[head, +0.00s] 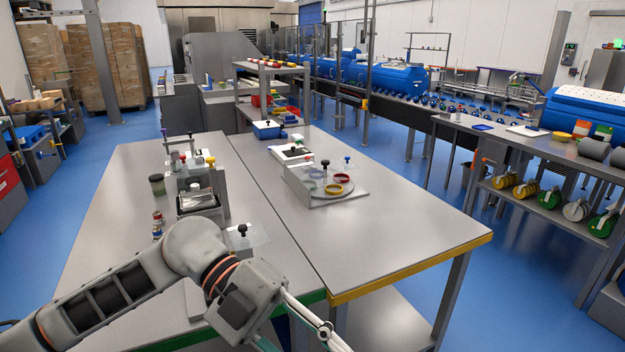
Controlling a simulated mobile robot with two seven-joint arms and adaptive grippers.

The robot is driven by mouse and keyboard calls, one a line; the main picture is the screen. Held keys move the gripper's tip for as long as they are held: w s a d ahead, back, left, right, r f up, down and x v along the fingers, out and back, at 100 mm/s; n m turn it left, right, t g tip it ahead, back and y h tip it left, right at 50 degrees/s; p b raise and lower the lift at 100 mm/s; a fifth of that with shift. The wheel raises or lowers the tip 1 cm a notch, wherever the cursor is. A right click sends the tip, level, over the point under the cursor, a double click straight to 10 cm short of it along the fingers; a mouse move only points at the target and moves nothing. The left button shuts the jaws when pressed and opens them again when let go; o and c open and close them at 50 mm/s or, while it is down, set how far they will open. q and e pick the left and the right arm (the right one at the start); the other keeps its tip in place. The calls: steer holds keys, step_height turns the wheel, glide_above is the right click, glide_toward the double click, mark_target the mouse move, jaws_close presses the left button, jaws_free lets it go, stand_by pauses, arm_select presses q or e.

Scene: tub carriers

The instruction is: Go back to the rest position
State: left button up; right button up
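My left arm comes in from the lower left and bends over the near end of the left steel table (110,215). Its wrist hangs past the table's front edge. Pale bars at the bottom edge seem to belong to my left gripper (318,325), but it is cut off by the frame, and I cannot tell if it is open or shut. No held thing shows. My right arm and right gripper are not in view.
A second steel table (400,225) with a yellow front edge stands alongside. It bears a fixture plate with rings (325,185). A metal fixture (198,198) and a dark jar (157,184) stand beyond my arm. Blue floor (520,290) is open at right.

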arm_select(q)
steer(key=d+r+h, duration=0.3)
steer(key=h, duration=0.2)
steer(key=w+a+r+n+t+h, duration=0.1)
steer(key=w+a+n+t+h, duration=0.1)
steer(key=w+n+t+h, duration=0.65)
steer(key=w+a+f+n+t+y, duration=0.4)
steer(key=a+f+n+t+y, duration=0.15)
steer(key=f+n+t, duration=0.25)
steer(key=w+a+f+n+t+y, duration=0.3)
steer(key=a+f+n+t+y, duration=0.1)
steer(key=f+n+t+y, duration=0.35)
steer(key=s+a+f+n+g+y, duration=0.1)
steer(key=s+a+f+n+y, duration=0.2)
steer(key=f, duration=0.4)
steer(key=s+a+f+n+y, duration=0.1)
steer(key=a+f+n+y, duration=0.15)
steer(key=a+f, duration=0.4)
steer(key=s+a+f+g+y, duration=0.2)
steer(key=s+f, duration=0.3)
steer(key=f, duration=0.3)
steer(key=s+a+f+n+g+y, duration=0.1)
steer(key=s+a+f+g+y, duration=0.1)
steer(key=s+f, duration=0.4)
steer(key=shift+s+a+f+g, duration=0.15)
steer(key=shift+s+f+g, duration=0.15)
steer(key=shift+f+g, duration=0.45)
